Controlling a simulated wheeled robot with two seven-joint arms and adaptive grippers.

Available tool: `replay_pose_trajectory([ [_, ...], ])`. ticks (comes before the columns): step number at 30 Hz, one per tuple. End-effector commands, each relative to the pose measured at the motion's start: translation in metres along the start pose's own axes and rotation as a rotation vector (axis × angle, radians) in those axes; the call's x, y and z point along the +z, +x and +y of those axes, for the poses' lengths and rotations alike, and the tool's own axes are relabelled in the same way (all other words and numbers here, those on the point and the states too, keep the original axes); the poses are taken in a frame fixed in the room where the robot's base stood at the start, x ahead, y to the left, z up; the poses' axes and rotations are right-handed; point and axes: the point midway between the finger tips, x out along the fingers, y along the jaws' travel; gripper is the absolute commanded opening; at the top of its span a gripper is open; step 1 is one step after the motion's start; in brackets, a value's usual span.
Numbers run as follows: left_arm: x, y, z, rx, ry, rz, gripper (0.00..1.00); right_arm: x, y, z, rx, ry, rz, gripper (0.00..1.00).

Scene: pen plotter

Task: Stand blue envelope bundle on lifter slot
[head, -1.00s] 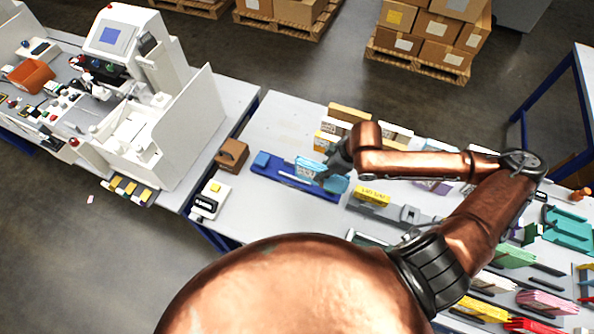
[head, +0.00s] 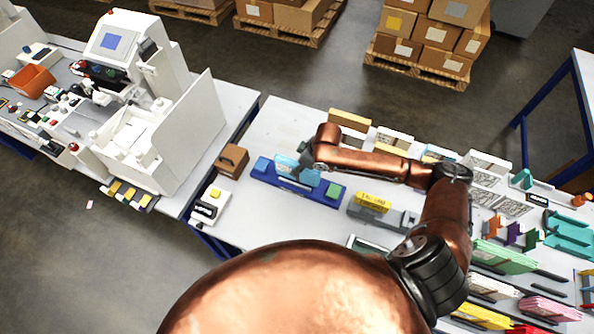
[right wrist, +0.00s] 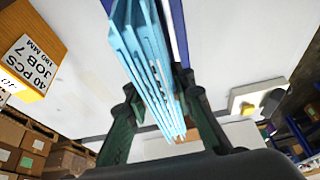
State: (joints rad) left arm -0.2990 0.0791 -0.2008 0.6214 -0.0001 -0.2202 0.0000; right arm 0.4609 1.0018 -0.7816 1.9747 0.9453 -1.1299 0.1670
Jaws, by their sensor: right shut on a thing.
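The light blue envelope bundle (head: 286,164) is held above the left half of the dark blue lifter (head: 297,194). In the head view I cannot tell whether it touches the lifter. My right gripper (head: 303,163) is shut on the bundle. In the right wrist view the bundle (right wrist: 146,62) runs edge-on between the two dark fingers (right wrist: 165,118), with its separate envelopes showing. A dark blue strip of the lifter (right wrist: 176,32) lies right beside it. The slot itself is hidden. My left gripper is not in view.
A brown box (head: 232,159) and a white switch box (head: 210,206) stand left of the lifter. A grey holder with a yellow block (head: 373,202) sits to its right. White packs and a tan box (head: 349,119) stand behind. A large white machine (head: 150,140) is farther left.

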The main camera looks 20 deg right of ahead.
Motion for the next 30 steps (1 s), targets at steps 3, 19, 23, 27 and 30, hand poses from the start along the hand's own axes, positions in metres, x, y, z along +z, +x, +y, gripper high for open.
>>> replay_pose_trajectory([
  [3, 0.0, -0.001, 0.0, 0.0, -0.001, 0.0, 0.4, 0.006, 0.015, -0.001, -0.001, 0.001, 0.0, 0.0],
  [19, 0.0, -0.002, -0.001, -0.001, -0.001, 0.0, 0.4, 0.009, 0.019, 0.0, 0.0, 0.0, 0.0, 0.34],
  [23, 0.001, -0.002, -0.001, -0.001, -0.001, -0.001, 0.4, 0.009, 0.019, 0.0, 0.0, 0.0, 0.0, 0.4],
  [27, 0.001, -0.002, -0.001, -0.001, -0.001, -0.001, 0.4, 0.009, 0.019, 0.0, 0.0, 0.0, 0.0, 0.4],
  [30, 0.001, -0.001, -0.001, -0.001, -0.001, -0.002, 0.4, 0.009, 0.018, 0.0, 0.0, 0.0, 0.0, 0.4],
])
